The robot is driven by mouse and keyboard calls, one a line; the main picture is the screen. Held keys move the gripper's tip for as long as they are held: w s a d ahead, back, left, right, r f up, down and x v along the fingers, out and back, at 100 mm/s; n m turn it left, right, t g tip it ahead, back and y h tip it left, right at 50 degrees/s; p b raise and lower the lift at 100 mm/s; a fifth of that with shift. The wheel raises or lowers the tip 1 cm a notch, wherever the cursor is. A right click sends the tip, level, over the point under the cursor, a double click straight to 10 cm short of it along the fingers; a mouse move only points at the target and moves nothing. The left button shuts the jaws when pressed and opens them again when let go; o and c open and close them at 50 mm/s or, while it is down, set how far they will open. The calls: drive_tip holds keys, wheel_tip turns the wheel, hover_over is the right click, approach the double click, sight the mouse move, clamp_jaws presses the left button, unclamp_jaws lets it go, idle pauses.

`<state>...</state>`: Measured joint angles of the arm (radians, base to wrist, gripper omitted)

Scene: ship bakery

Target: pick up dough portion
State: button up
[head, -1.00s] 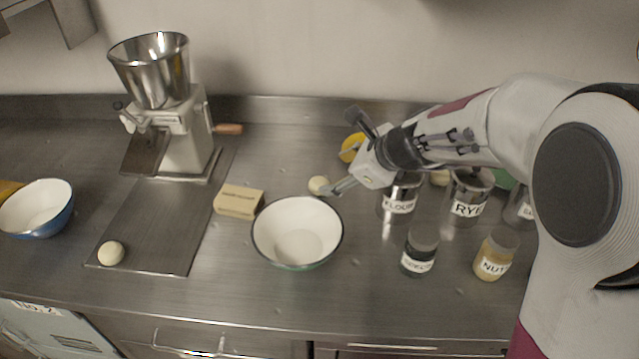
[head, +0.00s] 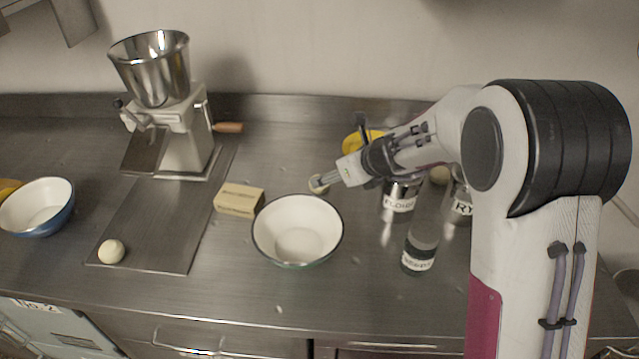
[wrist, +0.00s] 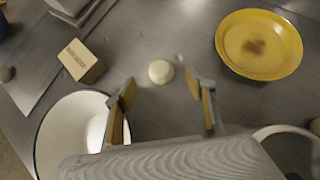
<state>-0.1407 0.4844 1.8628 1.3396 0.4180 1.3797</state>
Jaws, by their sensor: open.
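A pale round dough portion (head: 317,185) lies on the steel counter behind the white bowl. In the wrist view the dough portion (wrist: 161,72) is just beyond and between my open fingertips, with nothing held. My gripper (head: 320,183) reaches in from the right, its fingers at the dough in the head view and partly covering it. The gripper (wrist: 166,88) shows both fingers spread in the wrist view. Another dough ball (head: 111,251) lies on the steel plate of the mill at the left. A third pale ball (head: 440,175) shows behind the canisters.
The white bowl (head: 262,243) stands just in front of my gripper. A yeast-coloured block (head: 239,200) lies to its left. A yellow plate (wrist: 225,45) is behind. Labelled canisters (head: 401,203) and a jar (head: 419,262) stand right, below my arm. A blue bowl (head: 62,215) and mill (head: 185,140) are left.

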drive_tip(key=shift+x, duration=1.25)
drive_tip(key=shift+x, duration=2.6)
drive_tip(key=c, duration=1.2)
